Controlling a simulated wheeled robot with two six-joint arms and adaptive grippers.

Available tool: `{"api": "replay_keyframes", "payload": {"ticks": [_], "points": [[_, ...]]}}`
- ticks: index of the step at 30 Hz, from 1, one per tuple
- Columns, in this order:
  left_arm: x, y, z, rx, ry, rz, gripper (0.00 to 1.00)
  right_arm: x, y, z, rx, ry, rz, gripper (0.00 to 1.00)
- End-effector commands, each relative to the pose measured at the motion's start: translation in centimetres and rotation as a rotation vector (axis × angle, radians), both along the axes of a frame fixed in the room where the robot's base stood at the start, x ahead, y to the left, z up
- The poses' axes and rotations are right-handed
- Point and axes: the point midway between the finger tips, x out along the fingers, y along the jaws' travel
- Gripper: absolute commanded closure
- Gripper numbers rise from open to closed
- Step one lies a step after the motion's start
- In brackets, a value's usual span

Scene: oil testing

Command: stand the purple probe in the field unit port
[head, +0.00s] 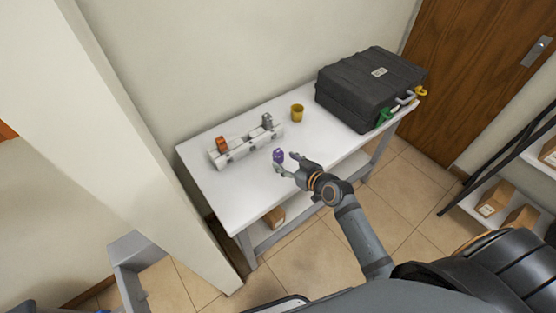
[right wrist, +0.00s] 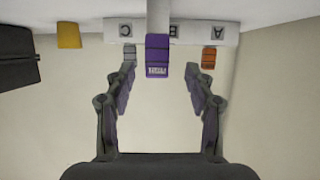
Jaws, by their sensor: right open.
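The purple probe (head: 278,155) is near the table's front edge, in front of the white lettered rack (head: 222,160). It also shows upright in the right wrist view (right wrist: 157,50), with a pale label. My right gripper (head: 286,163) is open, its fingers spread to either side of the probe with visible gaps. I cannot tell how far the fingertips reach along it. I cannot tell which thing is the field unit, and no port shows clearly. My left gripper is not in view.
A yellow cup (head: 297,113) stands right of the rack. A large black case (head: 368,85) takes up the right end of the white table (head: 325,150), with green and yellow items beside it. A wall is behind, and a pale pillar (head: 145,130) stands at the left.

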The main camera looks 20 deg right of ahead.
Motion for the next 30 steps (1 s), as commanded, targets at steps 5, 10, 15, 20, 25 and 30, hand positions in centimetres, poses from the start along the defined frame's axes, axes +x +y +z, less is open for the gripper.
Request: {"api": "replay_keyframes", "payload": {"ticks": [5,10,15,20,25,30], "points": [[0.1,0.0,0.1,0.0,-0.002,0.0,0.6,0.6,0.3,-0.3,0.001,0.001,0.001,0.45],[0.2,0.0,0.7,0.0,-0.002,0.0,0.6,2.7,0.7,-1.0,0.003,0.0,-0.001,0.45],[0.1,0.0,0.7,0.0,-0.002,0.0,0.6,4.8,1.3,-2.2,0.002,0.002,0.0,0.45],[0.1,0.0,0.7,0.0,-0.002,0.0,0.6,5.1,1.5,-2.5,-0.001,0.002,0.001,0.45],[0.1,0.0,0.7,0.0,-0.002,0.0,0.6,5.1,1.4,-2.5,0.0,0.002,0.001,0.53],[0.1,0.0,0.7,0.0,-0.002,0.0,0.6,5.1,1.4,-2.4,0.0,0.002,0.001,0.77]]}}
